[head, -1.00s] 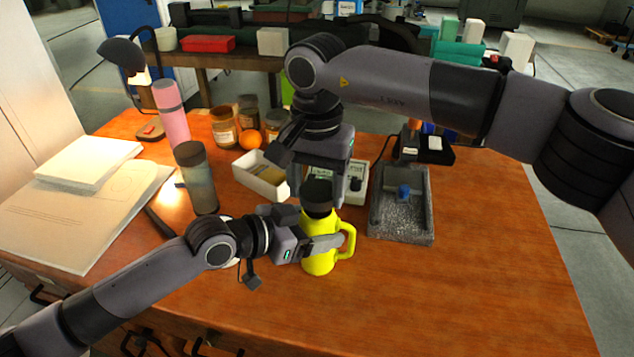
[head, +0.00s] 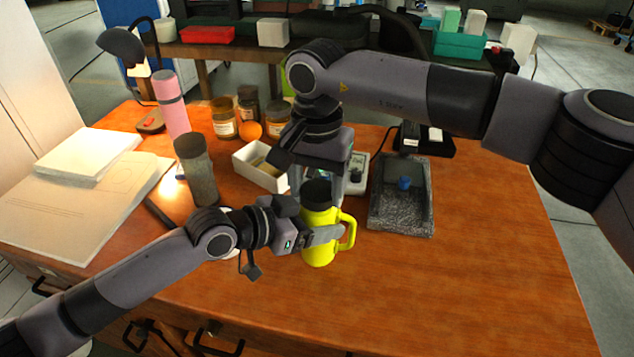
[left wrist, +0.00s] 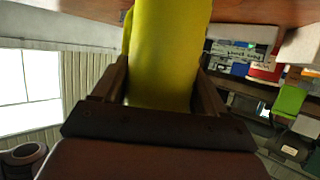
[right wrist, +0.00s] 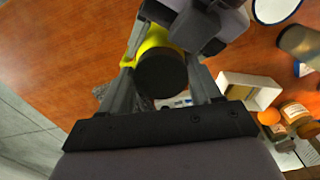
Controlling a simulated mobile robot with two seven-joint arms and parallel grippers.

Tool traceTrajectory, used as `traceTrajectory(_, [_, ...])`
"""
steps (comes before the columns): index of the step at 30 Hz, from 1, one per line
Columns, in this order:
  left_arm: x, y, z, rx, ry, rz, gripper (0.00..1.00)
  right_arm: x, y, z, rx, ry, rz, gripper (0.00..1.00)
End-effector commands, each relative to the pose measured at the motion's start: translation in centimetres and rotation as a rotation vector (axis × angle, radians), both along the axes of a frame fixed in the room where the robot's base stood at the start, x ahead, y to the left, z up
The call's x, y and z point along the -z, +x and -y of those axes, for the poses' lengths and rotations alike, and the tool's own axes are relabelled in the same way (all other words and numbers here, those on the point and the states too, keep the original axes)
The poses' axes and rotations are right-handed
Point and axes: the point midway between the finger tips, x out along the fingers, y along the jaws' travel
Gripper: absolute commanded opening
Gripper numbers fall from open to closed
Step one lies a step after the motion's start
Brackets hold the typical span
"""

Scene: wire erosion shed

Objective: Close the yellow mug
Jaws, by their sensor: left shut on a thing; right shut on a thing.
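The yellow mug (head: 319,252) stands upright on the desk, its handle to the right. My left gripper (head: 326,236) is shut on its body from the left; the left wrist view shows the yellow wall (left wrist: 165,50) between the fingers. A dark round lid (head: 317,193) sits at the top of the mug, in line with it; I cannot tell whether it is fully seated. My right gripper (right wrist: 163,85) comes down from above and is shut on the lid, which the right wrist view shows between its fingers (right wrist: 161,72). The mug's rim is hidden.
A grey stone-like tray (head: 403,222) lies right of the mug. A white box (head: 262,177), a dark bottle (head: 196,172), a pink bottle (head: 171,108), jars (head: 223,120) and an orange (head: 251,131) stand behind and left. The desk's right front is clear.

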Motion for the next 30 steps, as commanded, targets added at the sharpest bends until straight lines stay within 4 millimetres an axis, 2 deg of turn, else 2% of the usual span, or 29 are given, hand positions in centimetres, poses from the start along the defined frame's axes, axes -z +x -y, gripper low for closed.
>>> traceTrajectory(12, [-0.05, 0.03, -0.01, -0.001, -0.001, 0.001, 0.18, 0.90, 0.00, 0.01, 0.000, 0.000, -0.001, 0.34])
traceTrajectory(13, [-0.06, 0.03, -0.01, -0.001, -0.001, 0.001, 0.00, 0.87, 0.00, 0.01, 0.001, 0.001, -0.001, 0.34])
traceTrajectory(17, [-0.05, 0.02, 0.00, -0.001, -0.001, 0.001, 0.00, 0.84, 0.02, -0.02, 0.047, 0.000, -0.001, 0.34])
traceTrajectory(20, [-0.05, 0.02, 0.00, -0.001, -0.001, 0.001, 0.00, 0.84, 0.05, -0.08, 0.162, 0.000, -0.001, 0.34])
traceTrajectory(30, [-0.04, 0.03, -0.01, -0.001, -0.001, 0.001, 0.00, 0.84, 0.23, -0.30, 0.722, 0.001, 0.000, 0.34])
